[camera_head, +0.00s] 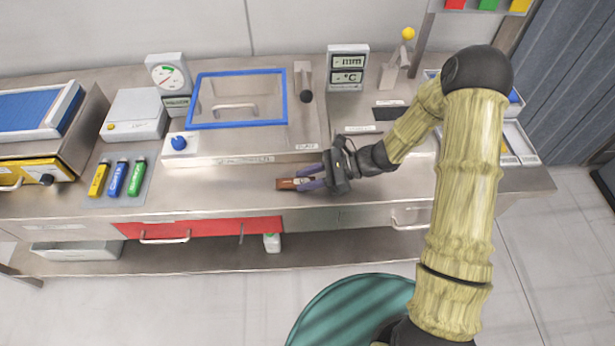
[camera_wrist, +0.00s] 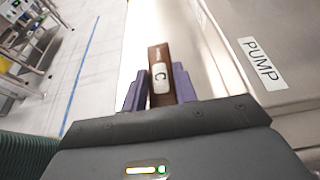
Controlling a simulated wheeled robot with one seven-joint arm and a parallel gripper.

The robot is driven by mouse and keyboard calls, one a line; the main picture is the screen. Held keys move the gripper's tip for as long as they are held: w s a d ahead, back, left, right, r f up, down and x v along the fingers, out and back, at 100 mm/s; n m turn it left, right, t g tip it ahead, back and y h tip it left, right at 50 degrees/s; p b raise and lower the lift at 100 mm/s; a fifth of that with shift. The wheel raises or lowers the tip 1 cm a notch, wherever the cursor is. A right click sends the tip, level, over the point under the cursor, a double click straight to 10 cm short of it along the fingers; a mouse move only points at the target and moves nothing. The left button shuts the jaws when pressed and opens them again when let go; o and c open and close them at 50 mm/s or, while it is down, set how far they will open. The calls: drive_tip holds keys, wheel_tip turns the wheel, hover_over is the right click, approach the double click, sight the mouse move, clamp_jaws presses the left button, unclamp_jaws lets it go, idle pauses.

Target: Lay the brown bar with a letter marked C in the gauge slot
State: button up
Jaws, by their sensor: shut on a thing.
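The brown bar (camera_head: 287,184) has a white label with a letter C, which reads clearly in the wrist view (camera_wrist: 158,56). My gripper (camera_head: 311,178) is shut on the bar, with one purple finger on each side of it in the wrist view (camera_wrist: 160,87). The bar is near the front edge of the steel bench, in front of the blue-framed box. I cannot tell whether it touches the bench top. A dark rectangular recess (camera_head: 389,113) lies at the back right, with small labels beside it. I cannot read whether it is the gauge slot.
The blue-framed box (camera_head: 238,126) stands behind my gripper, and a PUMP label (camera_wrist: 262,63) shows beside the bar. A display with mm and °C (camera_head: 347,68) stands at the back. Yellow, blue and green tubes (camera_head: 117,179) lie left. Bench to the bar's left is clear.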

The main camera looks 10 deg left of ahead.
drive_tip(key=o, duration=1)
drive_tip(key=shift+f, duration=0.1)
drive_tip(key=shift+c, duration=0.2)
drive_tip(key=b+v, duration=0.2)
drive_tip(key=v, duration=1.5)
drive_tip(key=shift+w+d, duration=0.1)
drive_tip(key=shift+d, duration=0.15)
